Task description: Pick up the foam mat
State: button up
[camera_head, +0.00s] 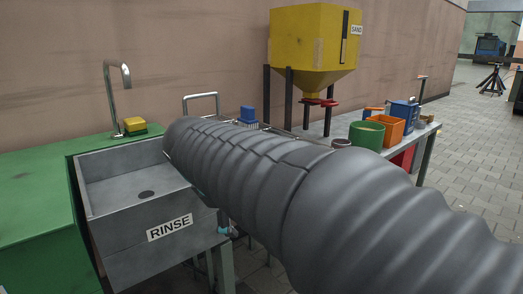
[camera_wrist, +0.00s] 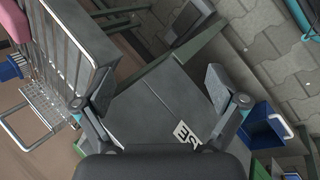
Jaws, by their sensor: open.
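I cannot make out a foam mat for certain in either view. My gripper (camera_wrist: 160,76) shows in the wrist view with its two dark fingers spread wide apart and nothing held between them. Beyond the fingers is a grey panel (camera_wrist: 155,100), partly hidden by the gripper, with a cut-off white label (camera_wrist: 187,135) near the right finger. In the head view my ribbed grey arm crosses the middle, and its bulk hides my gripper and part of the bench.
A grey sink (camera_head: 150,256) marked RINSE stands beside a green counter (camera_head: 35,190) with a yellow sponge (camera_head: 134,123). A wire rack (camera_wrist: 45,108) shows at wrist-view left.

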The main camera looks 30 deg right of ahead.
jog(key=w+d+r+n+g+h, duration=0.1)
jog(key=w+d+r+n+h, duration=0.1)
jog(key=w+d+n, duration=0.1)
jog(key=w+d+r+n+g+h+b, duration=0.1)
jog(key=w+d+r+n+h, duration=0.2)
jog(key=w+d, duration=0.2)
jog(key=w+d+r+n+g+h+b, duration=0.1)
jog(key=w+d+r+n+h, duration=0.1)
jog(key=w, duration=0.7)
jog(key=shift+d+r+n+h, duration=0.2)
jog(key=shift+d+n, duration=0.1)
jog(key=shift+d, duration=0.3)
jog(key=shift+d+r+n+h, duration=0.2)
jog(key=shift+d+n, duration=0.1)
jog(key=shift+d, duration=0.25)
jog(key=shift+w+d+r, duration=0.1)
jog(key=shift+d, duration=0.15)
jog(key=b+x, duration=0.1)
jog(key=x, duration=0.7)
jog(key=shift+d+r+b, duration=0.1)
jog(key=shift+d+b, duration=0.05)
jog(key=shift+b, duration=0.2)
jog(key=shift+w+b+x, duration=0.2)
jog(key=shift+b+x, duration=0.3)
jog(key=shift+x, duration=2.25)
jog(key=shift+r, duration=0.1)
jog(key=c, duration=1.1)
